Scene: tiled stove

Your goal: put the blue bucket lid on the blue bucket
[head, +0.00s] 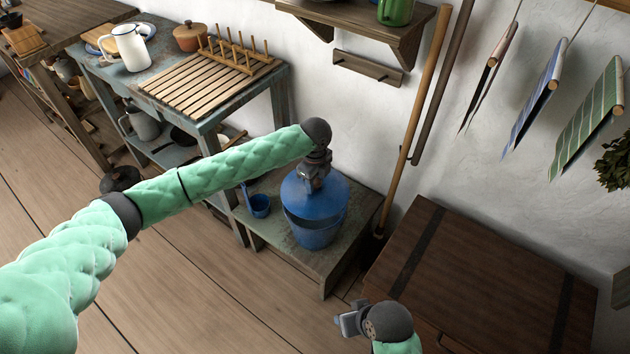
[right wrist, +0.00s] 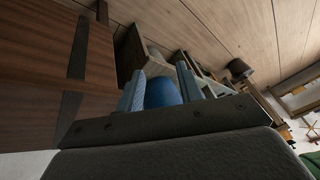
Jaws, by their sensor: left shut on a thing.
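The blue bucket (head: 317,236) stands upright on a low grey-green wooden stand. My left gripper (head: 312,178) is shut on the blue bucket lid (head: 299,199) from above. The lid is over the bucket's mouth and covers much of it. It looks slightly tilted and off to the left, and I cannot tell whether it touches the rim. My right gripper (head: 352,320) is low and in front, apart from the bucket. In the right wrist view its fingers (right wrist: 160,84) are spread and empty, with blue showing beyond them.
A small blue cup with a handle (head: 259,205) sits on the stand (head: 283,237) left of the bucket. A dark wooden chest (head: 475,275) stands to the right. Wooden poles (head: 420,95) lean on the wall behind. A slatted table (head: 205,85) is at the back left.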

